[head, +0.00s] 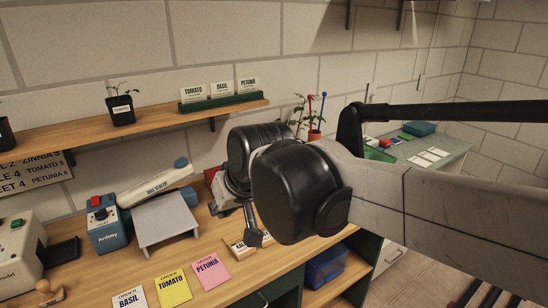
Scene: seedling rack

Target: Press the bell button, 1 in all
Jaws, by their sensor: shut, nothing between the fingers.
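My gripper (256,237) hangs over the wooden bench near its middle, pointing down, with its fingers together and empty. It is just above or beside a small white packet with dark lettering (239,248); I cannot tell whether they touch. I cannot make out a bell button for certain. A red object (212,174) shows partly behind my gripper, mostly hidden by it. A blue box with a red button on top (103,226) stands on the left of the bench. A beige machine with a green button (19,260) stands at the far left.
Yellow, pink and white order cards (173,285) lie along the front of the bench (215,292). A grey stand (166,221) and a bag sealer (155,187) are behind them. The shelf (60,125) above holds a potted seedling (121,108) and a green card rack (222,102).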

